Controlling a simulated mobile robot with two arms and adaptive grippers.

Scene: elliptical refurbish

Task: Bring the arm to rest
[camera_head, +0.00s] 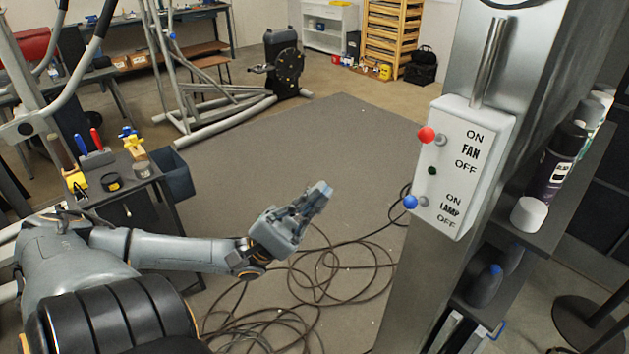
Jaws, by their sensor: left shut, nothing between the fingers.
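My left arm comes in from the lower left and is bent at the elbow, with its forearm stretched toward the middle of the view. My left gripper (318,198) is shut and empty, in open air above the grey mat. It is left of the switch box (463,165) and apart from it. The box carries a red-knobbed switch (427,135) marked FAN and a blue-knobbed switch (411,202) marked LAMP. My right gripper is not in view.
The box is on a metal post (415,290). A shelf (555,225) with spray cans is at the right. Black cable (340,265) lies coiled on the floor. A small tool table (130,185) stands left, behind my arm. The grey mat (300,135) is largely clear.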

